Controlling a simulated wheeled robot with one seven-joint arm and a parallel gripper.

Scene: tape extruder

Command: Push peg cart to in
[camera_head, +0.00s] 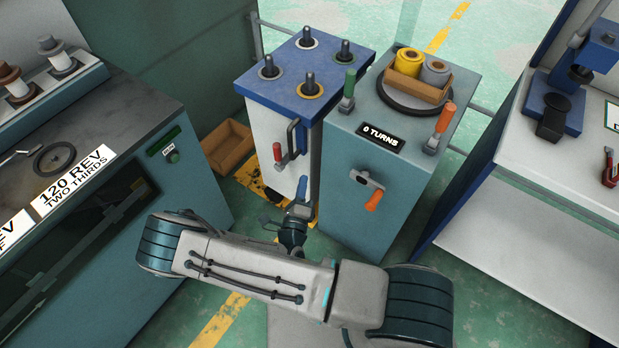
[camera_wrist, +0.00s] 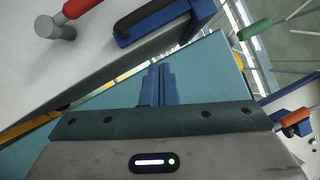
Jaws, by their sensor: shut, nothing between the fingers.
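The peg cart (camera_head: 268,125) has a blue top with several dark pegs standing in ringed holes. It stands between the left bench and a teal cabinet. Its pale front carries a black bar handle (camera_head: 292,138) and a red-handled lever (camera_head: 278,153). In the wrist view, the cart's pale panel (camera_wrist: 110,50) fills the upper left, with the red lever (camera_wrist: 75,10) and the black handle on a blue mount (camera_wrist: 160,18). My gripper (camera_head: 302,185) is shut and empty, low in front of the cart. Its blue fingers (camera_wrist: 158,72) point toward the cart; I cannot tell whether they touch it.
The teal cabinet (camera_head: 345,200) stands close on the cart's right, with orange and green levers and a tray of rolls on top. The left bench (camera_head: 165,110) and an open brown box (camera_head: 228,148) are on the left. A white-topped workbench (camera_head: 550,175) stands at right.

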